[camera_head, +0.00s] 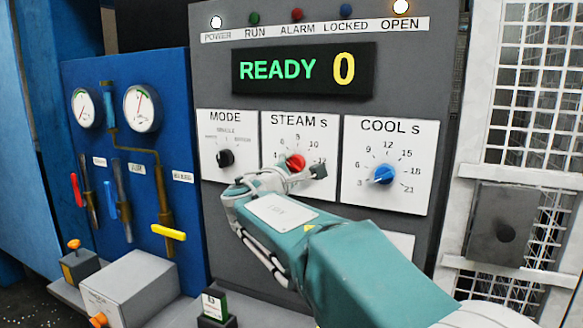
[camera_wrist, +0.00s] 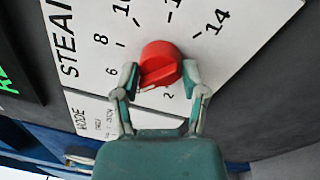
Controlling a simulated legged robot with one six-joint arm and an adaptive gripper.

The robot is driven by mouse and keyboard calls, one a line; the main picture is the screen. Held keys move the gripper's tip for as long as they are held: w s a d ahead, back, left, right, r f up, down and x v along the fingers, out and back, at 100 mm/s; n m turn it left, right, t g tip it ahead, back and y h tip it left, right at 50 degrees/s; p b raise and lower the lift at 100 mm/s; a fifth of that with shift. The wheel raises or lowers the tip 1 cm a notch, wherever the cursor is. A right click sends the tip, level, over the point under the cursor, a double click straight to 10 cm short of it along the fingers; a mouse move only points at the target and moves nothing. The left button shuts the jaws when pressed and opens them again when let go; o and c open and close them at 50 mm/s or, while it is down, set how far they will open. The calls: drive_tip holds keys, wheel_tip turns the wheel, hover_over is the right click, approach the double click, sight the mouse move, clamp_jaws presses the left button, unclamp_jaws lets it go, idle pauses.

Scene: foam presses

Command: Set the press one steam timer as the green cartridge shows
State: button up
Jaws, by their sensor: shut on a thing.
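The red STEAM knob (camera_head: 295,162) sits on its white dial plate (camera_head: 307,130) in the head view. In the wrist view the knob (camera_wrist: 160,62) is large, with numbers such as 6, 8, 10 and 14 around it. My gripper (camera_head: 303,172) has its two fingers on either side of the knob and is shut on it; the fingers (camera_wrist: 160,78) show in the wrist view. I cannot tell for certain which number the knob points at. A small dark block with a white label and green edging (camera_head: 215,304), perhaps the green cartridge, stands at the bottom; its print is too small to read.
The display (camera_head: 303,70) reads READY 0. The MODE knob (camera_head: 225,158) is left of STEAM; the blue COOL knob (camera_head: 383,174) is to the right, near my arm. A blue gauge panel (camera_head: 150,80) stands left, a mesh guard (camera_head: 525,130) right.

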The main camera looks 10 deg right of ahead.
drive_tip(key=shift+f, duration=0.35)
drive_tip(key=o, duration=1)
drive_tip(key=shift+w, duration=0.1)
drive_tip(key=shift+o, duration=0.6)
drive_tip(key=shift+d, duration=0.1)
drive_tip(key=shift+r, duration=0.15)
drive_tip(key=shift+s, duration=0.2)
drive_tip(key=v, duration=1.1)
drive_tip(key=shift+a, duration=0.35)
drive_tip(key=shift+s, duration=0.15)
